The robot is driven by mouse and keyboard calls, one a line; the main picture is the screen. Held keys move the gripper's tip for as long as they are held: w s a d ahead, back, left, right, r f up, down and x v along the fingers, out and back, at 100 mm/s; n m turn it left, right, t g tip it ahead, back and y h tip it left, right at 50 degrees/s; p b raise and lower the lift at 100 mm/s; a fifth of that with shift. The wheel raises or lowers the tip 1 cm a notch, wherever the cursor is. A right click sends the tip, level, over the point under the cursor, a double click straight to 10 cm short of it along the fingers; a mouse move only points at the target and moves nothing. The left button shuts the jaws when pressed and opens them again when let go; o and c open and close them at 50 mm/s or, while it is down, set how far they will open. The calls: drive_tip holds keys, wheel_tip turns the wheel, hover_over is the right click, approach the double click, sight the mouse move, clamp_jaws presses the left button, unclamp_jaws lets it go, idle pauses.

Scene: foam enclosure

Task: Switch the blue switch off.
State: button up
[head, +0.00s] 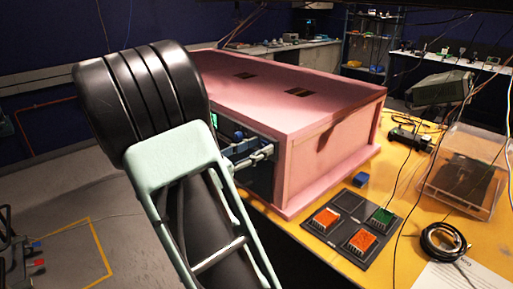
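A pink foam enclosure (300,100) stands on the yellow table, with its dark open side toward my arm. At that opening, a small dark blue part (239,135) shows beside pale grey rod-like parts (250,157); I cannot tell whether it is the blue switch or how it is set. A bit of green glow (214,120) shows there, mostly covered by my arm. My large black and pale green arm fills the left middle and hides much of the opening. I cannot make out my gripper's fingers.
A small blue block (361,180) lies on the yellow table (335,262) near the enclosure. A dark tray (345,228) holds orange and green pieces. A coiled black cable (443,241) and a clear box (468,170) are at right. Grey floor is open at left.

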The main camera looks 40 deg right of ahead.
clamp_jaws()
drive_tip(key=shift+a+f+h+b, duration=0.1)
drive_tip(key=shift+f+h+b, duration=0.15)
drive_tip(key=shift+h+b, duration=0.6)
drive_tip(key=shift+a+f+h+b, duration=0.1)
drive_tip(key=shift+f+h+b, duration=0.1)
drive_tip(key=shift+h+b, duration=0.6)
unclamp_jaws()
drive_tip(key=w+v, duration=0.1)
drive_tip(key=v, duration=1.1)
drive_tip(key=shift+s, duration=0.5)
